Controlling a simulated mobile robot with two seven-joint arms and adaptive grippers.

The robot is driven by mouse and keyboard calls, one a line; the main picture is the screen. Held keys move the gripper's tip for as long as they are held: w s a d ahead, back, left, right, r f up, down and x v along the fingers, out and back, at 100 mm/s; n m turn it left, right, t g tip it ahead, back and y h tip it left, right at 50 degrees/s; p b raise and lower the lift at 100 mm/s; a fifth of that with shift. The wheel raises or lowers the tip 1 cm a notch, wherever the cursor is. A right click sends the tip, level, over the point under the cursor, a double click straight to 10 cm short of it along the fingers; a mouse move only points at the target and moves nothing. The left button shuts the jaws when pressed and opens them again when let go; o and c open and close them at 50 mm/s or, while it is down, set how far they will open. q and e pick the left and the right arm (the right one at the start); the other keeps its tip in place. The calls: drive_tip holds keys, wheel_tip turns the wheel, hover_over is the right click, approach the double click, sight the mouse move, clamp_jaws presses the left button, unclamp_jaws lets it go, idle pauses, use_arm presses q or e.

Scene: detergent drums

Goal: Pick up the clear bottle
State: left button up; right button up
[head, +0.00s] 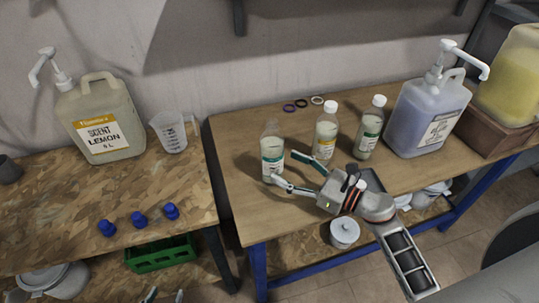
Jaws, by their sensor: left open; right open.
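Three small bottles with pale contents stand upright on the right wooden table. The left bottle (272,150) looks clear at the top, has a green-and-white label and shows no cap. The middle bottle (326,132) has a white cap and a yellow label; the right bottle (370,128) has a white cap and a green label. My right gripper (282,168) is open, its fingertips close to the left bottle's lower right side; I cannot tell whether they touch it. My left gripper (165,296) is open and empty at the bottom edge, with only its fingertips showing.
A purple pump jug (425,118) stands right of the bottles, by a brown crate (490,130) holding a yellow container. Several rings (302,103) lie behind. The left table holds a lemon jug (100,122), a measuring cup (172,134) and blue caps (139,219). A gap separates the tables.

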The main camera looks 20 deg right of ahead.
sight(282, 163)
drive_tip(key=p+x, duration=0.1)
drive_tip(key=x, duration=0.1)
drive_tip(key=r+x, duration=0.1)
drive_tip(key=x, duration=0.2)
drive_tip(key=shift+a+r+p, duration=0.1)
drive_tip(key=shift+a+p, duration=0.1)
drive_tip(key=shift+p, duration=0.15)
drive_tip(key=shift+w+a, duration=0.15)
drive_tip(key=shift+w, duration=0.05)
drive_tip(key=c, duration=1.4)
drive_tip(key=shift+c, duration=1.2)
